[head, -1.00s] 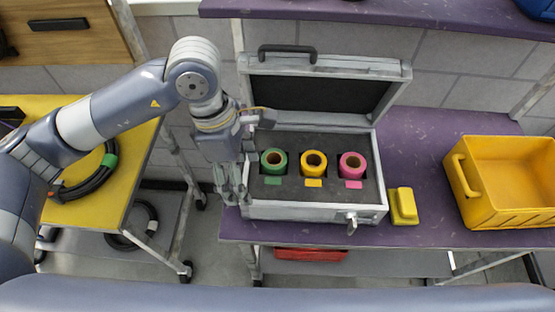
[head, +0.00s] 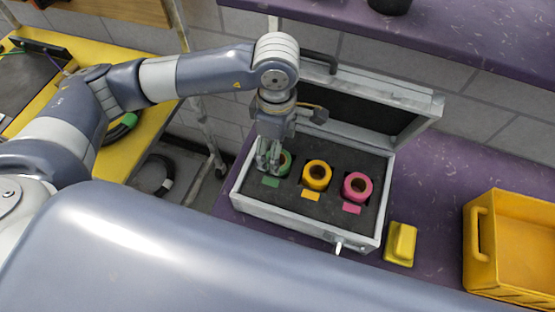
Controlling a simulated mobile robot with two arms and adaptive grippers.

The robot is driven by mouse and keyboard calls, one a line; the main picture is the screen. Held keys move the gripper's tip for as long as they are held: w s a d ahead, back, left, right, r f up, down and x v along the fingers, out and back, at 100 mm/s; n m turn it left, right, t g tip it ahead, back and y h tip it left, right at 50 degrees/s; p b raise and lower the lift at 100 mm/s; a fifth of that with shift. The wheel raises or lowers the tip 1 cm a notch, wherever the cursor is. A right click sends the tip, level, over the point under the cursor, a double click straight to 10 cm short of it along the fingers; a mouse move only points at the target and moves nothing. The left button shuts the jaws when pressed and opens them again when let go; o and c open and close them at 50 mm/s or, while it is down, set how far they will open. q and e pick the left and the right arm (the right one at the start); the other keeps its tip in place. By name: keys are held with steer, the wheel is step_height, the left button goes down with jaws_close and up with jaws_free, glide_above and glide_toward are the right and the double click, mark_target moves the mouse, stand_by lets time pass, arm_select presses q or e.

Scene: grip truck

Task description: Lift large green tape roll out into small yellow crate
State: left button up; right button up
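The green tape roll (head: 286,160) sits at the left of the foam in the open silver case (head: 238,195). It is partly hidden by my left gripper (head: 267,170), whose fingers point down at the roll's left side. I cannot tell whether the fingers touch the roll or how far apart they are. The yellow crate (head: 480,272) stands on the purple table at the far right, cut off by the picture's edge. Its visible inside is empty. My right gripper is not in view.
A yellow tape roll (head: 316,175) and a pink tape roll (head: 357,186) sit in the same foam. The raised case lid (head: 425,103) stands behind them. A yellow block (head: 400,243) lies on the purple table (head: 430,200) between case and crate.

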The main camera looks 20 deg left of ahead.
arm_select(q)
step_height(320, 180, down, 4)
steer(key=p, duration=0.3)
steer(key=shift+w+d+f, duration=0.1)
steer(key=shift+w+f, duration=0.05)
steer(key=shift+f, duration=0.55)
steer(key=shift+c, duration=0.3)
steer(key=c, duration=1.1)
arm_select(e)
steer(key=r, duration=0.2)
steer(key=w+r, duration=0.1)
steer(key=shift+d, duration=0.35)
